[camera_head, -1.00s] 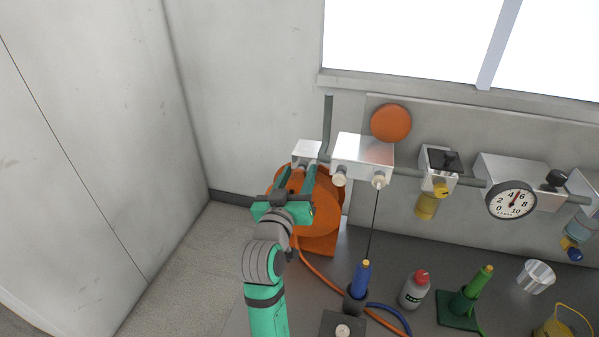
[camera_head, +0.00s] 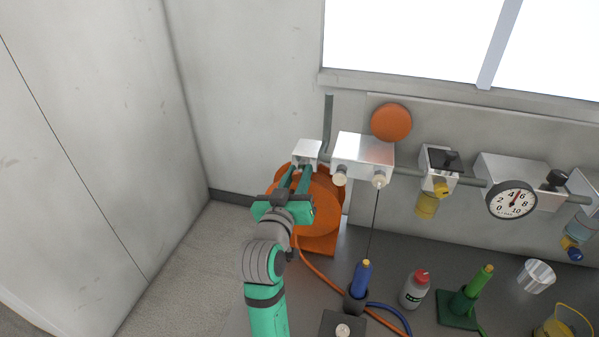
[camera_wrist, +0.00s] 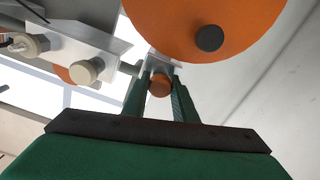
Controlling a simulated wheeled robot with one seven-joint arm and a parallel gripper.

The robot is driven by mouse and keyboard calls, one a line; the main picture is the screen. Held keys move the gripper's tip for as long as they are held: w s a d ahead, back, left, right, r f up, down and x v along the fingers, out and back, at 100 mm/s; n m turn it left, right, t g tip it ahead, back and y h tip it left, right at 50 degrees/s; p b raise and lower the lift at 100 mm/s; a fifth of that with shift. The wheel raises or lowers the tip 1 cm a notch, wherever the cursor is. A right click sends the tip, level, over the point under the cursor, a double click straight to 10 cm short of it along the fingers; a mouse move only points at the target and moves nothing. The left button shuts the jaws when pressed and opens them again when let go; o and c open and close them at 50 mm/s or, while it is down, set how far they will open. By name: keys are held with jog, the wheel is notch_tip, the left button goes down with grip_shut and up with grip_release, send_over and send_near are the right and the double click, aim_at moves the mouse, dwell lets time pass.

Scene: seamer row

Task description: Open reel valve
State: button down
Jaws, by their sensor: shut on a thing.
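The reel valve is a small silver block (camera_head: 306,152) on the grey pipe, above the orange hose reel (camera_head: 318,207). In the wrist view its round orange-brown knob (camera_wrist: 160,86) faces me. My gripper (camera_head: 296,173) reaches up in front of the reel to the valve. In the wrist view its two green fingers stand one on each side of the knob, shut on it. The valve block (camera_wrist: 158,66) shows just behind the knob. In the head view the fingers and wrist hide the knob and part of the reel.
A larger silver block (camera_head: 363,155) with two pale knobs sits close right of the valve. A pressure gauge (camera_head: 511,200) is further right. On the bench stand a blue-handled tool (camera_head: 361,281), a red-capped bottle (camera_head: 414,290) and a green tool (camera_head: 465,300). The wall side at left is clear.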

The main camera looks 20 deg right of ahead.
jog(key=c, duration=1.4)
grip_release()
jog(key=shift+c, duration=0.2)
jog(key=v, duration=1)
jog(key=shift+s+a, duration=0.25)
jog(key=shift+s, duration=0.05)
jog(key=shift+f, duration=0.1)
